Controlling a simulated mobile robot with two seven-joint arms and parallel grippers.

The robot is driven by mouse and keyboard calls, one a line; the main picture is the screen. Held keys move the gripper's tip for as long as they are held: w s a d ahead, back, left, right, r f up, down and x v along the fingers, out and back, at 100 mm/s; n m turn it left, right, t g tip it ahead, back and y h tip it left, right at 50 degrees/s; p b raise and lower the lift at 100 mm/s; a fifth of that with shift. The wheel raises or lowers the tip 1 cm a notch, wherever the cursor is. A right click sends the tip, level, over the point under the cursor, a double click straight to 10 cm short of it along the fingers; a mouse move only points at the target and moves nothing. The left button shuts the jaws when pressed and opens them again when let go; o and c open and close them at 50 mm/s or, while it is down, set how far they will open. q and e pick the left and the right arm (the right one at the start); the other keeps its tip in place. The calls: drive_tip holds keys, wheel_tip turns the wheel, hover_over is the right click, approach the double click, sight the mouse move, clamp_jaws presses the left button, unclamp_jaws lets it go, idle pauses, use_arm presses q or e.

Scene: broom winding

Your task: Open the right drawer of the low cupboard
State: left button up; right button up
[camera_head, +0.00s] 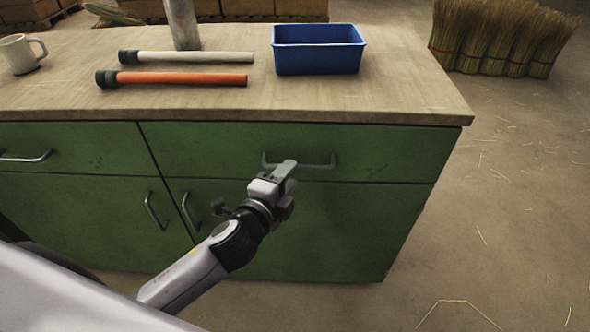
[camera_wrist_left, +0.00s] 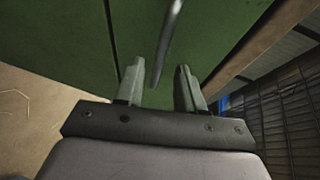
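The right drawer (camera_head: 390,152) of the green low cupboard is shut, its front flush with the cupboard. Its grey bar handle (camera_head: 318,164) runs sideways across the drawer front. My left gripper (camera_head: 286,170) is at the left part of this handle and covers some of it. In the left wrist view the handle (camera_wrist_left: 170,38) reaches down into the gap between the two fingers. The left gripper (camera_wrist_left: 158,78) is open there, with space on both sides of the bar. I cannot tell whether a finger touches it. My right gripper is not in view.
A blue bin (camera_head: 318,58), an orange-handled tool (camera_head: 185,79), a pale-handled tool (camera_head: 195,57), a metal cylinder (camera_head: 183,25) and a mug (camera_head: 20,54) stand or lie on the worktop (camera_head: 400,98). The left drawer (camera_head: 85,143) is shut. Brooms (camera_head: 500,38) stand behind right; the floor at right is mostly clear.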

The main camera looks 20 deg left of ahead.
use_arm(q)
drive_tip(key=shift+x, duration=1.65)
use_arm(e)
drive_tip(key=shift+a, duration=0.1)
use_arm(q)
clamp_jaws()
drive_tip(key=shift+s, duration=0.1)
